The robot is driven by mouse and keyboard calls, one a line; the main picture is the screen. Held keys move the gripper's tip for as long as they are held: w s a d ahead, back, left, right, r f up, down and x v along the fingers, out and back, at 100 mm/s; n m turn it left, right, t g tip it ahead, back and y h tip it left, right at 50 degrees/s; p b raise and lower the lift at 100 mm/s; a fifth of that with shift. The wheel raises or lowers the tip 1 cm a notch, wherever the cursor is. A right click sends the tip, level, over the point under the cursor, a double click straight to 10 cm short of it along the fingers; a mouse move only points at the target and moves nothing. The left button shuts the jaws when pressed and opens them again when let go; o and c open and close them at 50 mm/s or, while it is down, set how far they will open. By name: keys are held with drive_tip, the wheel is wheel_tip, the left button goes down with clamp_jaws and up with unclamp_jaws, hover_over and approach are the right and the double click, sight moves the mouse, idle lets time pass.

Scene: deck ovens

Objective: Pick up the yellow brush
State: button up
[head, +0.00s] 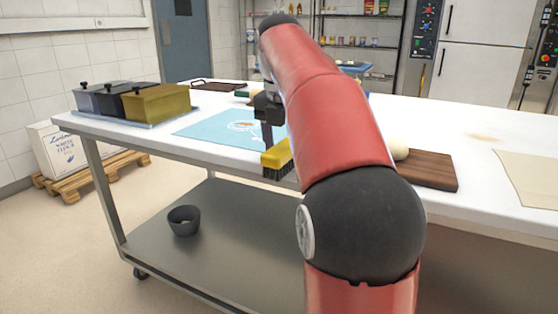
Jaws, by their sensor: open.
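The yellow brush (277,157) is at the front edge of the white worktable, with its dark bristles facing me and jutting over the edge. My gripper (268,134) points down just above and behind the brush, its dark fingers close to the yellow body. The jaws are open. From this view I cannot tell whether the fingers touch the brush or straddle it. My red arm hides the table to the right of the brush.
A blue mat (212,130) lies behind the brush. Lidded bins (155,103) stand at the left on a tray. A wooden board (432,172) and a beige sheet (530,178) lie at the right. A dark bowl (184,221) sits on the lower shelf (235,245).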

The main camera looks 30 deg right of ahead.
drive_tip(key=shift+d+f, duration=0.1)
drive_tip(key=shift+f, duration=0.05)
drive_tip(key=shift+c, duration=0.2)
drive_tip(key=c, duration=1.1)
drive_tip(key=shift+r, duration=0.2)
